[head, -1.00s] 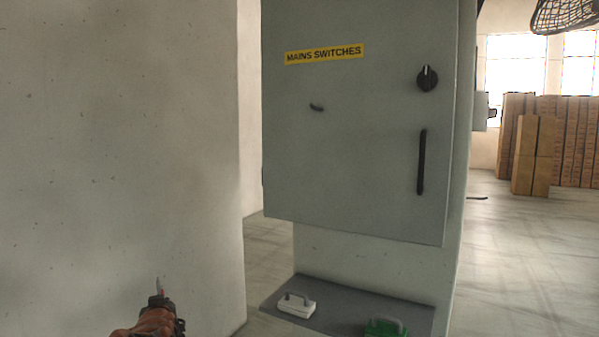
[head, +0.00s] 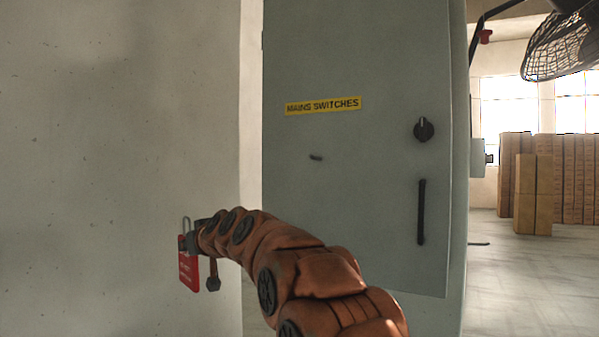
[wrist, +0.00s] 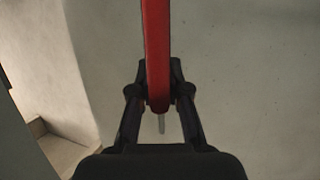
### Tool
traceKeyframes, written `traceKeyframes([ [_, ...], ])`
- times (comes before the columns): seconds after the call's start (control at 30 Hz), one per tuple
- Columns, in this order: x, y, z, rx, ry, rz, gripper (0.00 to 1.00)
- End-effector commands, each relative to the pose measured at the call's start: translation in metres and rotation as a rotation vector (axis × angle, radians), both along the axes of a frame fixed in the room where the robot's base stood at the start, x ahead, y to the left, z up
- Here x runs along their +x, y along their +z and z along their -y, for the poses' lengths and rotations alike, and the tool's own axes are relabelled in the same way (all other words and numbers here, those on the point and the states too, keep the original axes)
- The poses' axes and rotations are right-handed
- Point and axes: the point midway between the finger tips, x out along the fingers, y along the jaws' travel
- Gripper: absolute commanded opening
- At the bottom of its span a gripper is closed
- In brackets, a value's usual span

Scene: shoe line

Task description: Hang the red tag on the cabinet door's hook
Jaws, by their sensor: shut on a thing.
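The red tag (head: 188,268) hangs at the left end of my arm in the head view, with a metal loop at its top. My gripper (head: 190,241) is shut on it; the wrist view shows the tag (wrist: 156,55) edge-on between the two dark fingers (wrist: 158,92). The grey cabinet door (head: 370,200) fills the middle of the head view. Its small dark hook (head: 316,157) sticks out below the yellow "MAINS SWITCHES" label (head: 323,106). My gripper is left of and lower than the hook in the picture, apart from it, in front of the pale wall.
A black rotary knob (head: 424,130) and a long dark handle (head: 421,212) sit on the door's right side. A pale wall (head: 110,150) stands at the left. Stacked brown boxes (head: 535,190) and a wire-caged fan (head: 565,45) are at the right. Floor is open there.

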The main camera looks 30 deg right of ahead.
Motion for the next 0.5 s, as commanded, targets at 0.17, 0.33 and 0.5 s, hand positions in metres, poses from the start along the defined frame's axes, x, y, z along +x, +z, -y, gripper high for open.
traceKeyframes([
  [0.17,-0.018,0.057,0.052,-0.002,0.036,0.008,0.0],
  [0.33,-0.042,0.099,0.1,-0.003,0.059,0.008,0.0],
  [0.5,-0.071,0.13,0.145,-0.002,0.072,0.004,0.0],
])
